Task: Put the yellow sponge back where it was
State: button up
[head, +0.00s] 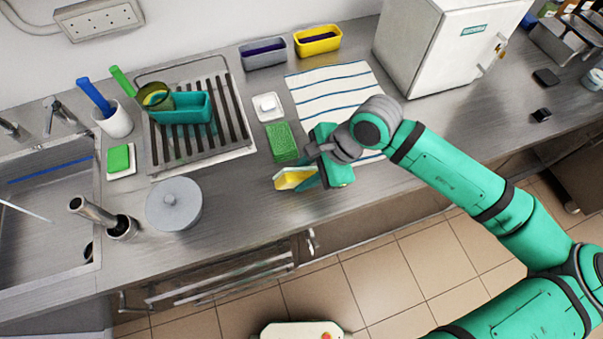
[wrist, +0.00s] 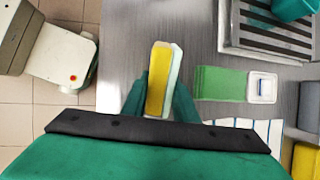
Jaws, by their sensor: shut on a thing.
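The yellow sponge (head: 291,179) has a pale side and is gripped above the steel counter near its front edge. In the wrist view the sponge (wrist: 157,80) stands on edge between the two green fingers, yellow face left and pale face right. My gripper (head: 306,176) is shut on it; the fingers also show in the wrist view (wrist: 160,100). A flat green pad (head: 282,143) lies just behind the sponge, apart from it. Another white dish (head: 111,174) at left bears a green sponge (head: 119,157).
A drying rack (head: 241,135) with a teal bin (head: 191,111) stands behind left. A grey lidded pot (head: 174,205) is left of my gripper. A striped cloth (head: 315,88) lies behind my arm; grey and yellow bins (head: 318,42) stand at the wall. Counter between pot and gripper is clear.

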jog(key=o, duration=1.1)
jog(key=shift+d+f, duration=0.1)
jog(key=shift+o, duration=0.2)
jog(key=shift+w+d+r, duration=0.15)
jog(key=shift+r, duration=0.35)
jog(key=v, duration=1.1)
jog(key=shift+r, duration=0.15)
